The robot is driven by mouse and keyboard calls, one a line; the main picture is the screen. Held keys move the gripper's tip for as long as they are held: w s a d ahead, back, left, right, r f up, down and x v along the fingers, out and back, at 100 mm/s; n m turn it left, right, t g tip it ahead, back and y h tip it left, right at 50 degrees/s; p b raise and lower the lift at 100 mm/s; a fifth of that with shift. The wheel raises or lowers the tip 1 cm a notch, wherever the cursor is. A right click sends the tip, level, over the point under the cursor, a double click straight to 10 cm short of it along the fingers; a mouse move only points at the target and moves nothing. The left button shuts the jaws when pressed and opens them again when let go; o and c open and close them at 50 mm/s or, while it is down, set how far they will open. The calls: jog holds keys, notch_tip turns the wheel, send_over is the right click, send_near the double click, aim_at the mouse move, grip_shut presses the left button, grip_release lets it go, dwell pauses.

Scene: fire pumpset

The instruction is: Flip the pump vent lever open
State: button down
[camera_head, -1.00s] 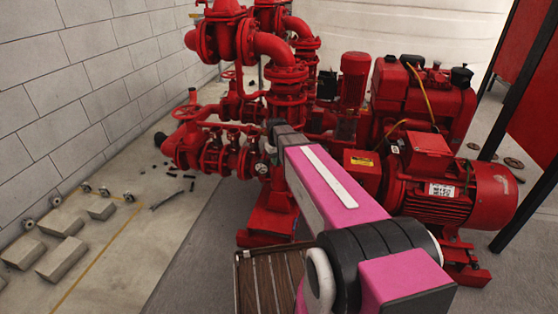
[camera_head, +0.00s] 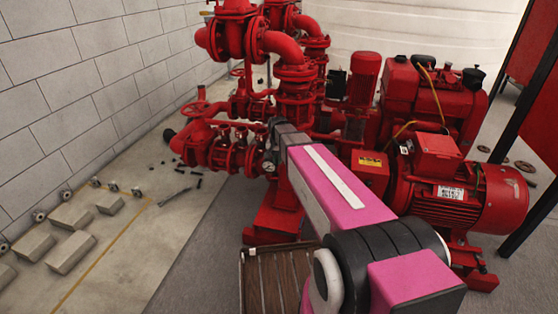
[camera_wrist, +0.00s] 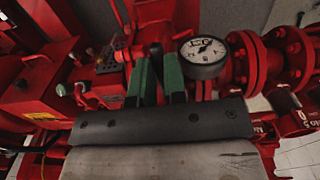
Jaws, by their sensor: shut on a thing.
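My gripper (camera_wrist: 157,68) shows in the wrist view as two green fingers close together, beside a round white-faced pressure gauge (camera_wrist: 204,52). They are shut on a small dark piece between their tips, which I take to be the pump vent lever (camera_wrist: 155,50). It is mostly hidden by the fingers, and its angle cannot be made out. In the head view, my pink arm reaches forward to the red pump (camera_head: 280,208) and hides the lever and fingertips.
Red pipes and valves (camera_head: 225,152) stand at the left of the pump. A red motor (camera_head: 440,190) is at the right. A slatted brown board (camera_head: 270,280) lies below my arm. Grey blocks (camera_head: 70,250) lie on the floor by the left wall.

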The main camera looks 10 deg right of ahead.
dwell(0.5)
jog(key=c, duration=1.2)
grip_release()
jog(key=shift+o, duration=0.2)
jog(key=shift+r, duration=0.1)
notch_tip(320, 180, up, 11)
jog(key=shift+f, duration=0.2)
jog(key=s+d+f+n, duration=0.2)
jog(key=s+f, duration=0.4)
jog(key=s, duration=0.4)
jog(key=s+d+f+n, duration=0.2)
jog(key=s+f, duration=0.4)
jog(key=s, duration=0.4)
jog(key=shift+s+d, duration=0.2)
jog(key=shift+d, duration=0.65)
